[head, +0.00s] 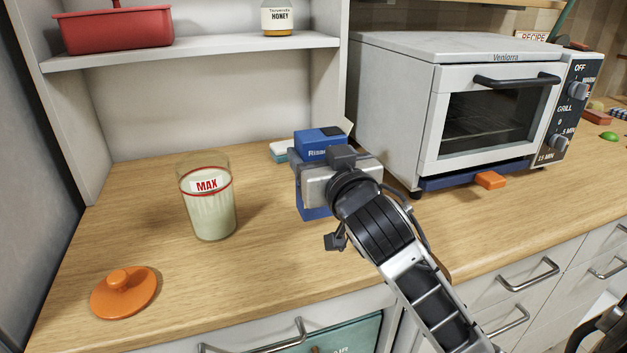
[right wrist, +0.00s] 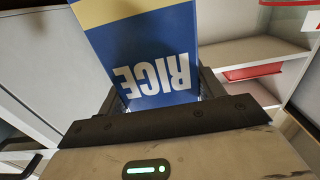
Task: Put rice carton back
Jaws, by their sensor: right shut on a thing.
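The rice carton (head: 318,141) is blue and stands roughly upright over the middle of the wooden counter, left of the toaster oven. Its lower part shows below my gripper; I cannot tell whether its base touches the counter. In the right wrist view the carton (right wrist: 150,60) fills the middle, with the word RICE upside down and a yellow band. My right gripper (head: 322,176) is shut on the carton and hides much of it. A glass jar (head: 210,210) marked MAX, filled with pale grains up to about its red line, stands to the left. My left gripper is not in view.
An orange lid (head: 124,292) lies at the counter's front left. A toaster oven (head: 450,110) stands at right, with a blue item (head: 455,180) and an orange block (head: 490,180) by its base. The shelf (head: 200,52) holds a red dish (head: 115,28) and a honey jar (head: 278,18).

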